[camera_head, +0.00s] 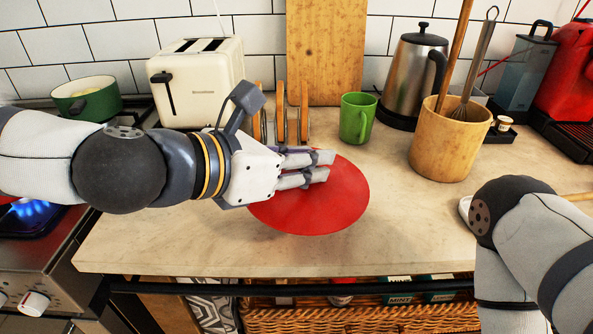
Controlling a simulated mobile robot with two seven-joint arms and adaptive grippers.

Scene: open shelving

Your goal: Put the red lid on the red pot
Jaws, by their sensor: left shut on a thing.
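The red lid (322,208) is a flat red disc in the middle of the view, over the front of the counter. My left gripper (323,166) comes in from the left and is shut on the lid, with its fingers across the lid's upper part. The fingers hide any knob, and I cannot tell the lid's height above the counter. The red pot cannot be made out clearly.
A stove with a blue flame (35,217) is at left, with a green pot (88,103) behind. A cream toaster (197,80), green mug (356,117), steel kettle (412,75) and wooden utensil holder (447,143) line the back. The front counter (425,225) is mostly clear.

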